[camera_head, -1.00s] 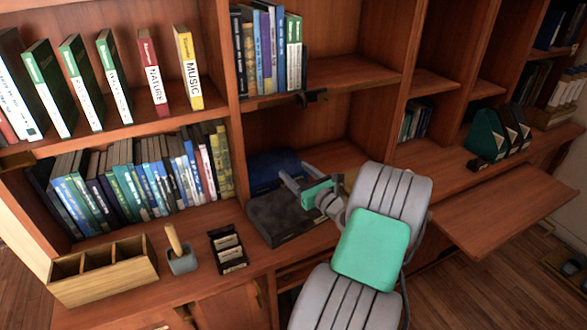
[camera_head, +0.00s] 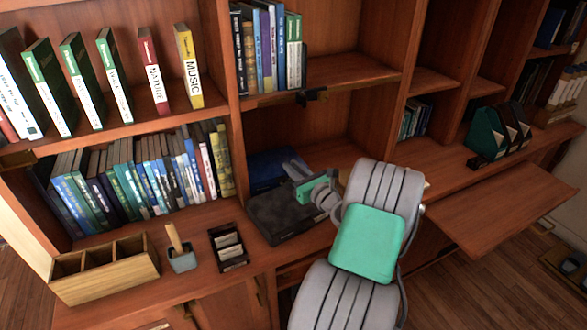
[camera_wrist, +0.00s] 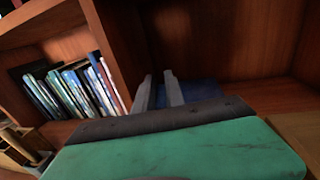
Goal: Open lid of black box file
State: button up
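The black box file (camera_head: 282,218) lies flat on the shelf counter in the head view, and its lid looks down. A blue box file (camera_head: 268,168) lies behind it. My gripper (camera_head: 288,166) is above the black box's back right part, its fingers pointing to the back of the shelf. In the wrist view my two grey fingers (camera_wrist: 159,90) stand apart with a gap and nothing visible between them. The blue box (camera_wrist: 200,92) shows beyond them. The black box is not clearly visible in the wrist view, and whether my gripper touches it cannot be told.
A dark card tray (camera_head: 229,247), a small pot with a stick (camera_head: 182,261) and a wooden divided box (camera_head: 105,270) stand to the left. Rows of books fill the left shelves. An upper shelf (camera_head: 330,82) is above my gripper. The counter right of the arm is mostly free.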

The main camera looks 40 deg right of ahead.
grip_shut()
dwell(0.6)
jog(key=o, duration=1.1)
grip_release()
jog(key=s+a+b, duration=0.1)
jog(key=s, duration=0.6)
jog(key=shift+s, duration=0.4)
